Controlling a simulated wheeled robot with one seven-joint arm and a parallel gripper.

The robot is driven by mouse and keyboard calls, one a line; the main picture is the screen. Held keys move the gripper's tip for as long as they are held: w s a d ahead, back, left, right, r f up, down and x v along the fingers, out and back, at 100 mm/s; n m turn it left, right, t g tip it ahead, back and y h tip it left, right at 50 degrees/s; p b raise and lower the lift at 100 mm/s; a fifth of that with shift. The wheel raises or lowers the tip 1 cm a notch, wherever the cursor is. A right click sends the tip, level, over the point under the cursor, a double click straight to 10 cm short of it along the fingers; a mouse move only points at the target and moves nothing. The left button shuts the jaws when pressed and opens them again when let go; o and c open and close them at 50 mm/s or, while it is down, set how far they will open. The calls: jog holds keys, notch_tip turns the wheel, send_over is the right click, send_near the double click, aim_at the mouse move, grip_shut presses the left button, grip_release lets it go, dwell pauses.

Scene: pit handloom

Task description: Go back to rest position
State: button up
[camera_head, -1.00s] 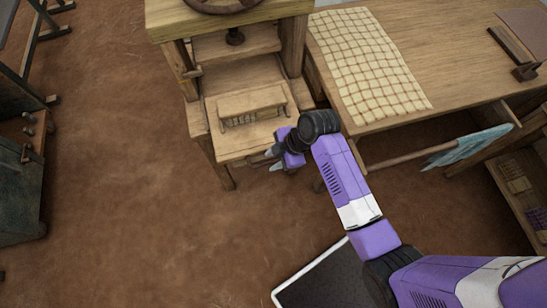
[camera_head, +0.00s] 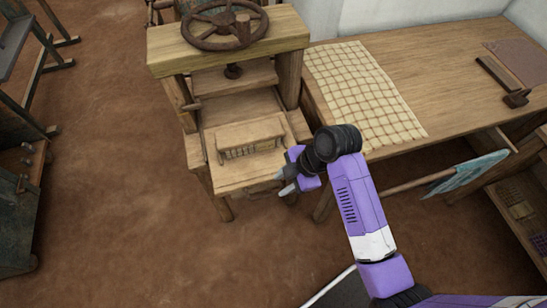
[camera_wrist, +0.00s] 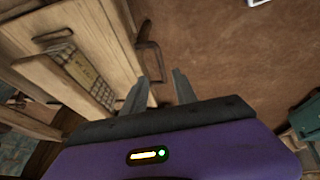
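My gripper (camera_head: 284,174) is in front of the wooden press at the right side of its lower tray, with nothing seen between its fingers. The arm is bent, reaching up from the lower right of the head view. The press (camera_head: 228,59) has a wooden block (camera_head: 249,132) with a row of small slots on its lower tray. A dark handle (camera_wrist: 149,60) shows beside the fingers in the wrist view.
A wooden table (camera_head: 440,75) with a checked cloth (camera_head: 366,95) stands at the right. A rod with a blue cloth (camera_head: 468,171) juts from below it. A dark cabinet (camera_head: 15,215) stands at the far left. The brown floor between is clear.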

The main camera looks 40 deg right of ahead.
jog(key=w+d+r+m+t+h, duration=0.2)
jog(key=w+d+r+m+t, duration=0.25)
jog(key=w+m, duration=0.2)
notch_tip(320, 180, up, 4)
jog(key=s+m+t+h, duration=0.2)
jog(key=m+t+h, duration=0.1)
jog(key=m+t, duration=0.15)
jog(key=s+a+r+m+t, duration=0.1)
jog(key=s+r, duration=0.4)
jog(key=s, duration=0.9)
jog(key=s+a+r+m+t+y+b, duration=0.1)
jog(key=s+a+r+m, duration=0.2)
jog(key=s, duration=1.1)
jog(key=a+r, duration=0.1)
jog(key=a, duration=0.2)
jog(key=shift+r+t, duration=0.3)
jog(key=shift+r, duration=0.1)
